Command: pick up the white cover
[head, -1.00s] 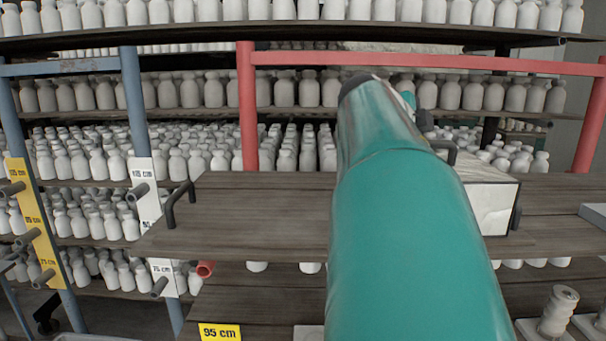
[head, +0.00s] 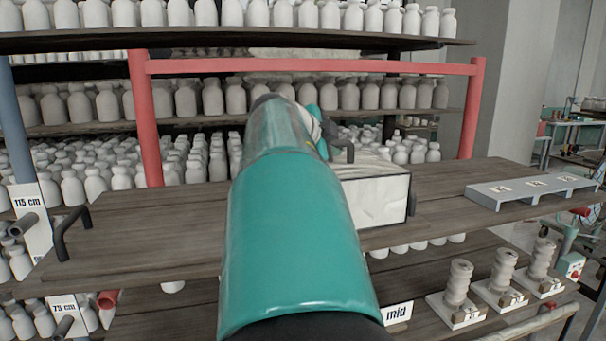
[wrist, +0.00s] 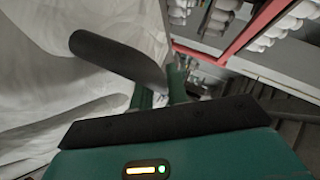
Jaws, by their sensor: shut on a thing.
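The wooden board (head: 150,220) has a black handle (head: 70,232) at left. A red frame (head: 310,66) stands behind, before shelves of white bottles. Stacked insulator-like pieces (head: 458,285) stand lower right. The board's left part is clear.

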